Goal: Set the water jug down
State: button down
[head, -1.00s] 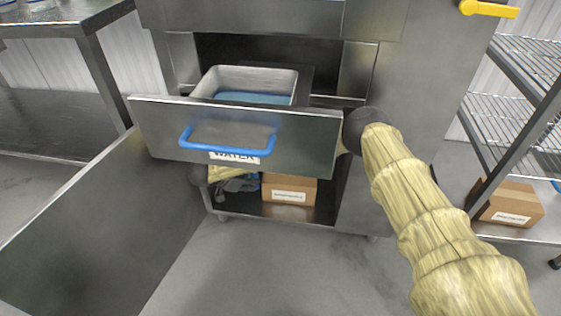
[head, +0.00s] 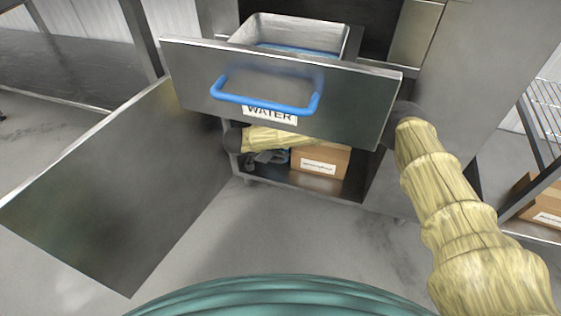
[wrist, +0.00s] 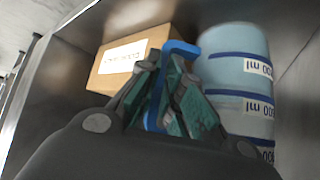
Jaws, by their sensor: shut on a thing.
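The water jug (wrist: 232,75) is pale blue with dark blue bands and white ml labels. It fills the right of the wrist view, upside down there like the box label. My gripper (wrist: 165,76) is shut on the jug's blue handle (wrist: 180,47), with teal fingers on both sides. The jug is inside the lower cabinet, beside a cardboard box (wrist: 122,62). In the head view my arm reaches behind the drawer front and the jug cannot be made out. Its base is hidden, so I cannot tell whether it touches the shelf.
The drawer front (head: 360,100) marked WATER juts out above the compartment, with a blue handle (head: 265,105) and a metal pan (head: 348,42) of water behind it. The lower door (head: 120,190) stands open at left. The cardboard box also shows in the head view (head: 320,161).

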notch_tip(320, 180, down, 3)
jog(key=shift+r+b, duration=0.1)
jog(key=shift+b, duration=0.4)
jog(key=shift+r, duration=0.1)
jog(key=c, duration=1.6)
grip_release()
jog(key=shift+f, duration=0.2)
jog(key=shift+o, duration=0.2)
jog(key=shift+r, duration=0.15)
jog(key=p+v, duration=0.3)
jog(key=v, duration=0.4)
jog(key=shift+a+r, duration=0.15)
jog(key=shift+s, duration=0.1)
